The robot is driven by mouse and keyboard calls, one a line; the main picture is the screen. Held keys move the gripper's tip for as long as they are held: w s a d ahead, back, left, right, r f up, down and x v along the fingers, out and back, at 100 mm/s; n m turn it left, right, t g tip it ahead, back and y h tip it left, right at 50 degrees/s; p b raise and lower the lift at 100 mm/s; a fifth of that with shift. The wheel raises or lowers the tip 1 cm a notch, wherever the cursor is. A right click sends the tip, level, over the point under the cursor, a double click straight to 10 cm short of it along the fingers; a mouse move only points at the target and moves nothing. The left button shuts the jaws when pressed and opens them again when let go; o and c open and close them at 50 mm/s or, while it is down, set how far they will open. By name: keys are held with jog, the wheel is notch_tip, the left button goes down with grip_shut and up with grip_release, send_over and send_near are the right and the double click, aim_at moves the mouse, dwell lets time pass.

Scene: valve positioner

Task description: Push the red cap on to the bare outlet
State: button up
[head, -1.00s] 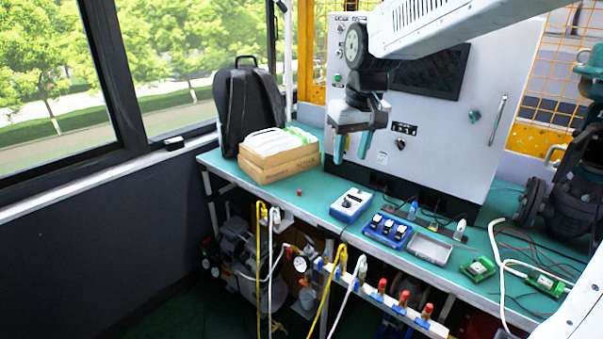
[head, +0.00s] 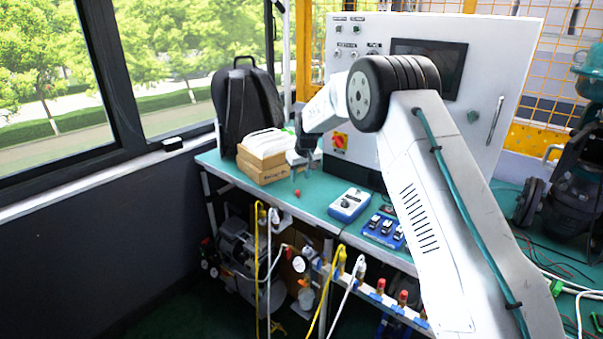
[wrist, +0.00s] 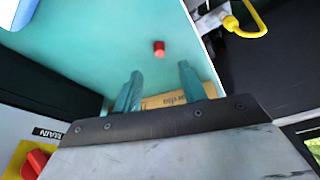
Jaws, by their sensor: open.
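The small red cap (head: 297,192) stands on the green bench top near its front edge. In the wrist view the red cap (wrist: 159,48) lies just beyond my fingertips, roughly centred between them. My gripper (head: 300,172) is open and empty, above the bench in front of the cartons; its two teal fingers also show in the wrist view (wrist: 160,72). The outlet rail (head: 392,306) runs below the bench front. Red-capped outlets (head: 403,298) stand on it, partly behind my arm. I cannot make out which outlet is bare.
Cardboard boxes (head: 263,172) and a black backpack (head: 248,105) stand at the left bench end. A blue box (head: 349,204) and a blue tray (head: 382,230) sit right of the cap. Yellow and white hoses (head: 328,290) hang along the front. A grey cabinet stands behind.

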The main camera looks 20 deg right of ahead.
aim_at(298, 191)
jog(key=x, duration=0.7)
jog(key=shift+c, duration=0.2)
grip_shut()
